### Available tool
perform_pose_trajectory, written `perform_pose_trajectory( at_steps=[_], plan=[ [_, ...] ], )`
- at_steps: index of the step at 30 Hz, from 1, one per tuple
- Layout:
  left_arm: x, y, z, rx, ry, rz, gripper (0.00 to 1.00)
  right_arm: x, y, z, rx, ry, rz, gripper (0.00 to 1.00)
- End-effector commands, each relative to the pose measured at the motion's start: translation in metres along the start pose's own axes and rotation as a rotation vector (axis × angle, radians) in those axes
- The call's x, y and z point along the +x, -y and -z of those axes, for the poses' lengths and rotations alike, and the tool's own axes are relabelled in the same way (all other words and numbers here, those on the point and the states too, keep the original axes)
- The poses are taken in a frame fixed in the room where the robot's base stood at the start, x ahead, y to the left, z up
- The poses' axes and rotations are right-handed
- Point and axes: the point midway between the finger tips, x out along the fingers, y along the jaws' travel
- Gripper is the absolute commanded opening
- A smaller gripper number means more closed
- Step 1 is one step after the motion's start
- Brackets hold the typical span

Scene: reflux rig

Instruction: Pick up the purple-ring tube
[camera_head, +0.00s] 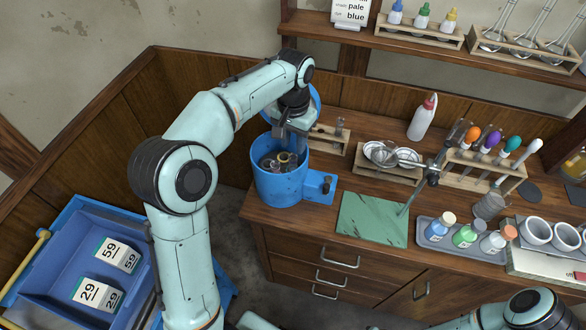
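I cannot make out a purple ring on any tube. The blue round pot (279,187) stands open at the left end of the bench, with several small round tube tops (284,160) inside, too small to tell their ring colours. A small wooden rack (327,138) behind it holds a clear tube (339,126), no ring colour readable. My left gripper (284,133) points down just above the pot's mouth; its fingers are small and partly hidden by the wrist, so I cannot tell whether they are open. My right gripper is out of view; only part of that arm shows at lower right.
A blue round lid (317,97) stands behind the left wrist. A green mat (372,220), a grey tray (434,240) with bottles, and a wooden rack (457,181) with coloured-bulb droppers lie to the right. A blue bin (62,252) with numbered boxes is at lower left.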

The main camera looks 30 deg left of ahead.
Motion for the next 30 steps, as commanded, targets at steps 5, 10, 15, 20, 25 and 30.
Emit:
perform_pose_trajectory(
  at_steps=[5, 10, 15, 20, 25, 30],
  plan=[
    [0.032, 0.000, -0.001, -0.001, 0.004, 0.000, 0.35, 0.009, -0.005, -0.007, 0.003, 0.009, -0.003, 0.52],
    [0.041, 0.000, 0.000, -0.001, 0.001, 0.000, 0.35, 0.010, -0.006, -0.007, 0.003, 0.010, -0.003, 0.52],
    [0.065, 0.001, -0.001, -0.001, 0.004, 0.000, 0.35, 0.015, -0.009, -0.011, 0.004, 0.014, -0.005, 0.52],
    [0.087, 0.000, -0.001, -0.001, 0.003, 0.001, 0.35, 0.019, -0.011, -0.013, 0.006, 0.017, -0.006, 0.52],
    [0.092, 0.000, 0.000, -0.001, -0.001, 0.001, 0.35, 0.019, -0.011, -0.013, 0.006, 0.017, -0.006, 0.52],
    [0.092, 0.000, 0.000, -0.001, -0.001, 0.000, 0.29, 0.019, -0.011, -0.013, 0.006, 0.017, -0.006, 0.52]
  ],
)
